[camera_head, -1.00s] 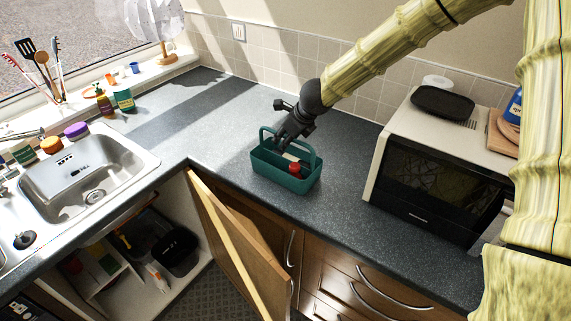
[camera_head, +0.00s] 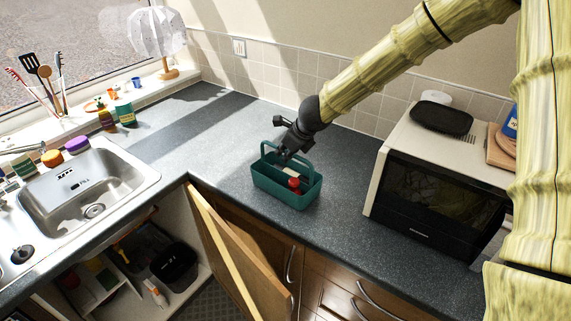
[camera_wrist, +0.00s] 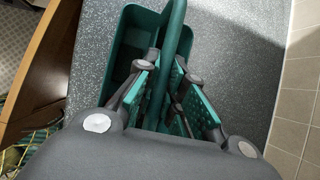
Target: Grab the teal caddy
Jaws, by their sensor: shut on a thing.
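The teal caddy (camera_head: 277,188) stands on the dark countertop, in front of the tiled wall and left of the microwave. It has an arched handle, and a red-topped item (camera_head: 294,184) and a pale item sit inside it. My gripper (camera_head: 285,155) comes down onto the handle from above. In the wrist view the teal handle (camera_wrist: 175,45) runs between the gripper's two fingers (camera_wrist: 168,95), which are shut on it. Part of the caddy's inside is hidden by the gripper. I cannot tell whether the caddy's base is clear of the counter.
The microwave (camera_head: 425,190) stands close to the right, with a black dish (camera_head: 441,120) on top. The sink (camera_head: 80,185) is at the left. An open cabinet door (camera_head: 240,258) juts out below the counter edge. The counter behind and left of the caddy is clear.

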